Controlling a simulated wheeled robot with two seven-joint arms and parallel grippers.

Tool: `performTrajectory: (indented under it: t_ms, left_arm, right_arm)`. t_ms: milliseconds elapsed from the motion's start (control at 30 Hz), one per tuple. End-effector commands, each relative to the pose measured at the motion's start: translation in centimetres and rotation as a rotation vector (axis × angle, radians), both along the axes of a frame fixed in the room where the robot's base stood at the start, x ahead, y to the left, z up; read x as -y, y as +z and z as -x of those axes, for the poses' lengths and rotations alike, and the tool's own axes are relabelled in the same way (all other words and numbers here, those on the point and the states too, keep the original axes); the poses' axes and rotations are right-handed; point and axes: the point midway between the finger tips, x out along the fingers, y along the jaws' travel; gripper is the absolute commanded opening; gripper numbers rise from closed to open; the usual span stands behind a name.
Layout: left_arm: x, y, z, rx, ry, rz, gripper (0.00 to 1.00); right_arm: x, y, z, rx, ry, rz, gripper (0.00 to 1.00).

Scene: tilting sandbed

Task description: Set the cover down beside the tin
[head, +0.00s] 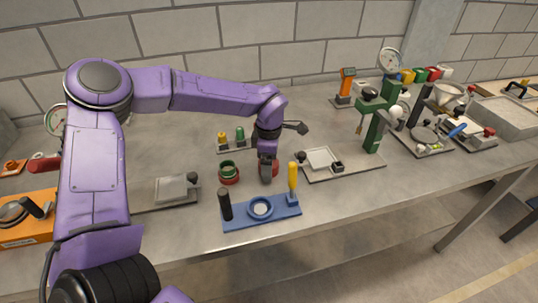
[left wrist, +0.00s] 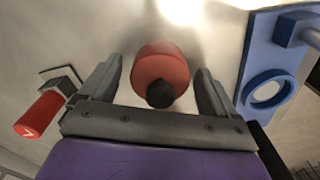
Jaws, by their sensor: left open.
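The cover (left wrist: 165,66) is a round red lid with a black knob (left wrist: 160,94). In the left wrist view it lies between the two fingers of my left gripper (left wrist: 159,68), with a gap showing on each side. In the head view the cover (head: 275,169) is mostly hidden behind the left gripper (head: 267,176), which points down at the bench. The gripper is open. The tin (head: 229,174), round and open with a green and red rim, stands on the bench just left of the cover. My right gripper is not in view.
A blue fixture (head: 250,217) with a ring, a black post and a yellow handle (head: 292,176) is close in front. Two small knobs on a plate (head: 231,149) stand behind. A grey plate fixture (head: 345,168) and a green press (head: 378,130) are to the right.

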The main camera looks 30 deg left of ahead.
Motion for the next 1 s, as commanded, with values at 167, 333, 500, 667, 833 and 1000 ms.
performTrajectory:
  t_ms: [167,333,500,667,833,1000]
  left_arm:
    - [0.0,3.5,-0.1,0.007,0.001,0.0,0.91]
    - [0.0,8.0,-0.1,0.005,0.0,-0.001,0.91]
    - [0.0,11.1,-0.1,0.003,0.0,-0.001,0.91]
    - [0.0,12.0,0.0,0.0,0.0,0.0,0.91]
    - [0.0,12.0,0.0,0.0,-0.001,0.0,0.91]
    - [0.0,12.0,0.0,0.0,-0.001,0.0,0.91]
  right_arm:
    - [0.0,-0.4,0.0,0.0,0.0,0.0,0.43]
    - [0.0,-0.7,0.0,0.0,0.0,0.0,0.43]
    - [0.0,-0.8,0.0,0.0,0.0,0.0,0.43]
    - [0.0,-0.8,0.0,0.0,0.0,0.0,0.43]
    - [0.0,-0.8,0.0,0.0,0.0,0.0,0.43]
    - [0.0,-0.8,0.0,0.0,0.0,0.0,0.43]
